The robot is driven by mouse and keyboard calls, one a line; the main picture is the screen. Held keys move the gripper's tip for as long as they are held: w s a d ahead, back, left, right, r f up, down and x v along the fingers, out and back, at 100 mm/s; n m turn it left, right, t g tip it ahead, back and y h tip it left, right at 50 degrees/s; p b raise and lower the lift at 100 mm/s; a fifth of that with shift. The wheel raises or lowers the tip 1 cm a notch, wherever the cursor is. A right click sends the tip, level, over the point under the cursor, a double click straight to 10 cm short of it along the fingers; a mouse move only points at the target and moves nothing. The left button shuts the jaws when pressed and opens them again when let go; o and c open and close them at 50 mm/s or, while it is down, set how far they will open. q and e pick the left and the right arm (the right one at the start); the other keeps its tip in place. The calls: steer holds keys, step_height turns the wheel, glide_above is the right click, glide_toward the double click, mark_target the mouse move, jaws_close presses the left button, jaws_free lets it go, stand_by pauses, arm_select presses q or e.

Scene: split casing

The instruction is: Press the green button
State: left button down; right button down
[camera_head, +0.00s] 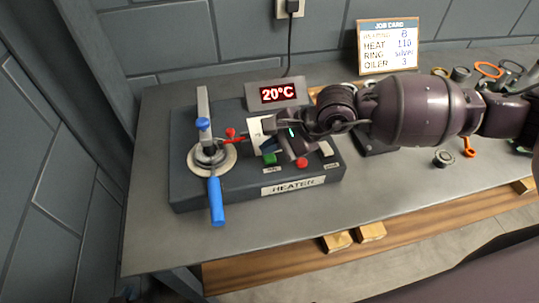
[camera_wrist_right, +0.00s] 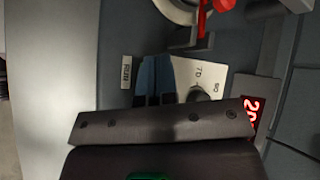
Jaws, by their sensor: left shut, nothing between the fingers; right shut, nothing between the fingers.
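The green button (camera_head: 270,158) is on the front part of the dark heater box (camera_head: 190,196), left of a red button (camera_head: 302,163). My right gripper (camera_head: 277,146) is shut and empty, just above and behind the green button. Whether it touches the button cannot be told. In the right wrist view the shut fingers (camera_wrist_right: 155,76) lie next to the RUN label (camera_wrist_right: 126,72), and the green button cannot be made out there. My left gripper is not in view.
The heater display (camera_head: 279,94) reads 20°C. A job card (camera_head: 388,46) stands at the back. Rings and small parts lie to the right. The bench's front left is clear.

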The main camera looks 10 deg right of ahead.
steer(key=shift+f, duration=0.2)
stand_by(0.4)
steer(key=shift+f, duration=0.25)
stand_by(0.3)
